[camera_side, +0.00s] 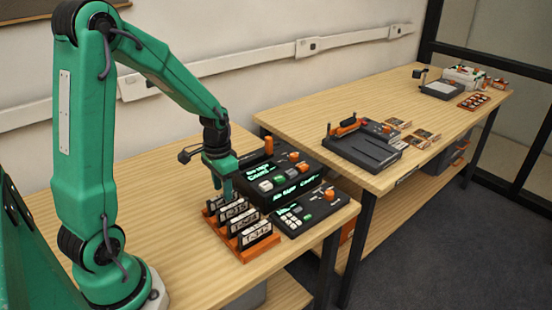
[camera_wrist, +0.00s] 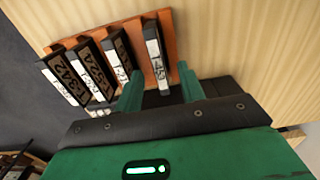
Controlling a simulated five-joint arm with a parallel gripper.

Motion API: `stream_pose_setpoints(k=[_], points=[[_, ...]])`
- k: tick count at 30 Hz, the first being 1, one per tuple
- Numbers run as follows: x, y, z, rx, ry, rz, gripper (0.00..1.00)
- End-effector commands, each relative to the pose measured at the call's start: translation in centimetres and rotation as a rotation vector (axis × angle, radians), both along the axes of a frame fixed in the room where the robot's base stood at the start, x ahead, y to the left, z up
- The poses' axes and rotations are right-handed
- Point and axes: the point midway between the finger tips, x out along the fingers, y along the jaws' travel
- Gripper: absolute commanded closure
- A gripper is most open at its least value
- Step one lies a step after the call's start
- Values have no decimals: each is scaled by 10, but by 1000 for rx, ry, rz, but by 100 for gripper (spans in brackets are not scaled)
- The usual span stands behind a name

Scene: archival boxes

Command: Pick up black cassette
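Several black cassettes with white labels stand in a row in an orange rack (camera_side: 223,235) on the near table. In the wrist view the rack (camera_wrist: 169,22) holds one cassette (camera_wrist: 154,48) set apart at the right end, and a closer group including another cassette (camera_wrist: 118,55) to its left. My gripper (camera_wrist: 160,88) is open, with its two green fingers on either side of the right-end cassette and a gap showing on both sides. In the side view my gripper (camera_side: 222,190) points down over the far end of the rack. The fingertips are hard to make out there.
A black control console (camera_side: 278,178) with orange knobs and green displays stands right behind the rack. A keypad unit (camera_side: 303,212) sits close to its right. The table left of the rack is clear. A second table (camera_side: 330,110) carries more devices.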

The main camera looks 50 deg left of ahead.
Motion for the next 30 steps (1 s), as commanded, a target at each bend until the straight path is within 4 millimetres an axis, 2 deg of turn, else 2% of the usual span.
stream_pose_setpoints(k=[3,10,27,30], points=[[0,-2,-15,-1,3,0,61],[0,-1,-32,0,1,0,61],[0,-1,-34,0,-1,0,61],[0,-1,-34,0,-1,0,81]])
